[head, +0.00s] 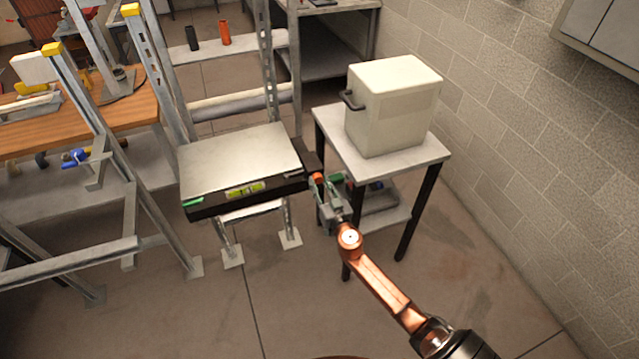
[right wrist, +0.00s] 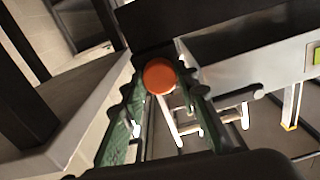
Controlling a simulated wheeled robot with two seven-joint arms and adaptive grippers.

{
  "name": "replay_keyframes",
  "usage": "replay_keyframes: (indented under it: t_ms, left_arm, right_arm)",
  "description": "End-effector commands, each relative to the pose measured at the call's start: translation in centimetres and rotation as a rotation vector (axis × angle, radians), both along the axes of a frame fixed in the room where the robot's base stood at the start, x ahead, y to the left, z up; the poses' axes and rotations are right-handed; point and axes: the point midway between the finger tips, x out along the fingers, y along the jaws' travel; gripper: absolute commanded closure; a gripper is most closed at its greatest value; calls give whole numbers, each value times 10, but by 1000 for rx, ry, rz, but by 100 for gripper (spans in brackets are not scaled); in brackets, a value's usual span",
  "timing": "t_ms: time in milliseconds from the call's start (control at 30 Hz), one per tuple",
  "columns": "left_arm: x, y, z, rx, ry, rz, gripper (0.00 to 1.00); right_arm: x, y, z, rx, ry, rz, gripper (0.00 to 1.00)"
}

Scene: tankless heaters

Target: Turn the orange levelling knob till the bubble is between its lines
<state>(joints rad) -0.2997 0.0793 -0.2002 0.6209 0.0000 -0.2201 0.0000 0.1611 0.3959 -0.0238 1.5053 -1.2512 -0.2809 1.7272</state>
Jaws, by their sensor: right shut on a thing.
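The orange levelling knob (head: 317,178) sits at the right end of the dark-edged platform (head: 240,155). In the right wrist view the knob (right wrist: 159,77) is round and lies between the fingertips. My right gripper (head: 326,184) is shut on the knob; its green-padded fingers show in the right wrist view (right wrist: 160,92). The yellow-green bubble vial (head: 245,189) is on the platform's front edge, and only its corner shows in the right wrist view (right wrist: 317,56). The bubble's exact place between the lines is too small to tell. My left gripper is in neither view.
A small table (head: 435,152) with a cream box (head: 392,105) stands close to the right of the knob. A block wall (head: 530,110) is at the right. Metal frames (head: 150,80) and a wooden bench (head: 130,105) stand at the left. The floor in front is clear.

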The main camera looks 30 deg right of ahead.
Motion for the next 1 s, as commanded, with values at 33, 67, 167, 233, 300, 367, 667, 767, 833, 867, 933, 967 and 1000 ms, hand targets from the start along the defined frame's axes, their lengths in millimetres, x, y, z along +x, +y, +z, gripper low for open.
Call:
replay_keyframes:
  t_ms: [33,67,167,233,300,367,667,767,833,867,933,967,1000]
  left_arm:
    - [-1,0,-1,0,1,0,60]
    - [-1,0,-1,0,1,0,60]
    - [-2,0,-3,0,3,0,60]
    - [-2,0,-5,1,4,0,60]
    - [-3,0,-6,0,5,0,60]
    - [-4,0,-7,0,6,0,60]
    - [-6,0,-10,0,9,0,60]
    - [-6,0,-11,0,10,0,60]
    - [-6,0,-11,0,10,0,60]
    - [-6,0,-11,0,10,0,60]
    - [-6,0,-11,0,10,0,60]
    - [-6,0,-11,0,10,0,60]
    - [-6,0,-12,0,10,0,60]
  right_arm:
    - [0,0,-1,-15,5,0,96]
    - [0,0,-1,-28,8,0,96]
    - [0,0,-2,-84,21,0,96]
    - [0,0,-2,-133,32,0,96]
    - [0,0,-2,-192,46,0,96]
    - [0,1,-2,-242,58,0,96]
    - [0,1,-2,-520,126,0,96]
    - [0,1,-2,-612,148,-1,96]
    - [0,1,-2,-677,164,-1,96]
    - [0,1,-2,-706,171,-1,96]
    - [0,1,-2,-770,186,-1,96]
    - [0,1,-2,-798,193,-1,96]
    - [0,1,-2,-836,202,0,96]
